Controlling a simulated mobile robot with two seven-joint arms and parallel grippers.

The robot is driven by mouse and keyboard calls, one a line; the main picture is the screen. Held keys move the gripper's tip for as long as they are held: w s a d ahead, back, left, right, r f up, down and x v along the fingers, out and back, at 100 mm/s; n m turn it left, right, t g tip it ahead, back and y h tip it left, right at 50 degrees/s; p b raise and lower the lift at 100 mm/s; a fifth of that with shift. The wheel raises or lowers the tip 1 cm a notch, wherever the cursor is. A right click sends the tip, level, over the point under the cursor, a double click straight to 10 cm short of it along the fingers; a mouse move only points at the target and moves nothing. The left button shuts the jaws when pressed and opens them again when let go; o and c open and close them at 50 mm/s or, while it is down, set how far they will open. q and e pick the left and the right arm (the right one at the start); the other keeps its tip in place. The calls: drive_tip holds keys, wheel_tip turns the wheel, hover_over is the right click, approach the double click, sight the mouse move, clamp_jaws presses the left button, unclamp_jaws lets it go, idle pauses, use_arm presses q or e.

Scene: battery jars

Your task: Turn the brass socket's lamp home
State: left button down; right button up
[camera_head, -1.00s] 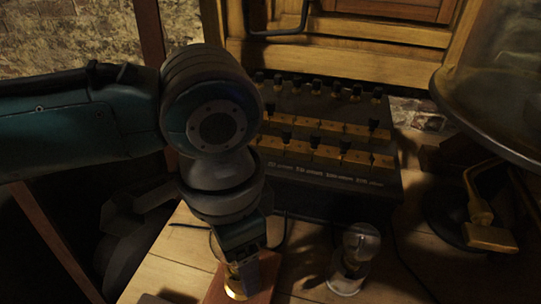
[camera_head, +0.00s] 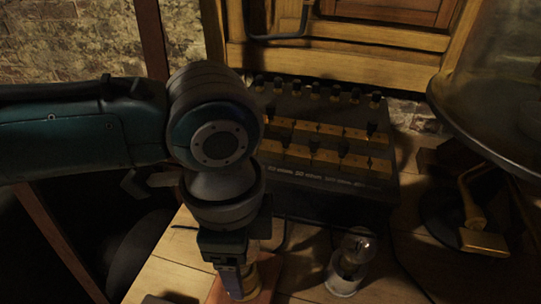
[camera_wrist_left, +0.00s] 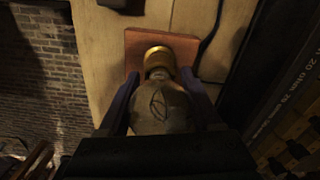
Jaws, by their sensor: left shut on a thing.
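In the left wrist view a clear glass lamp (camera_wrist_left: 160,105) sits between the two fingers of my left gripper (camera_wrist_left: 160,98), which is shut on its bulb. The lamp's neck meets the brass socket (camera_wrist_left: 157,58), which stands on a reddish wooden block (camera_wrist_left: 185,42). I cannot tell how deep the lamp sits in the socket. In the head view my left gripper (camera_head: 237,278) points down at the table's front, and hides most of the lamp and socket. My right gripper is not in view.
A second clear lamp in a pale socket (camera_head: 345,285) stands to the right. A black box with brass strips and knobs (camera_head: 325,150) stands behind.

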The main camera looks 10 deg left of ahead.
use_arm(q)
drive_tip(key=shift+m, duration=1)
drive_tip(key=m, duration=0.3)
drive_tip(key=shift+m, duration=0.7)
